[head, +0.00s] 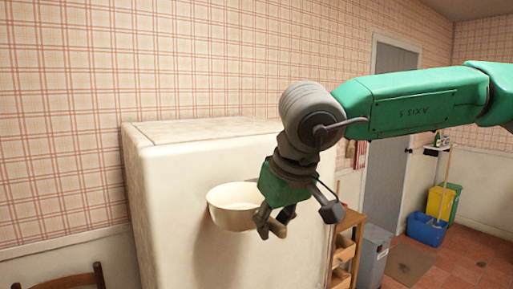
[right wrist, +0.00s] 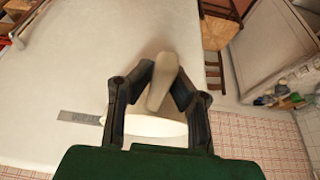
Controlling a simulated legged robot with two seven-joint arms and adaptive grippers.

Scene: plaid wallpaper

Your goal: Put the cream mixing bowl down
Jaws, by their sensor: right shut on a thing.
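The cream mixing bowl (head: 233,207) is in the middle of the head view, upright or nearly so, in front of a big white cabinet-like body. No support shows beneath it. My right gripper (head: 273,224) is at the bowl's right side and shut on it. The fingers cover part of that side. In the right wrist view, the fingertips of my right gripper (right wrist: 163,75) close on a beige part; I cannot tell which part of the bowl this is. My left gripper is not in view.
The white body (head: 165,190) has a flat top behind the bowl. A wooden shelf unit (head: 346,245), a grey bin (head: 373,255) and a blue bucket (head: 427,230) stand at the right. The right wrist view shows a broad pale surface (right wrist: 70,60) with chairs around it.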

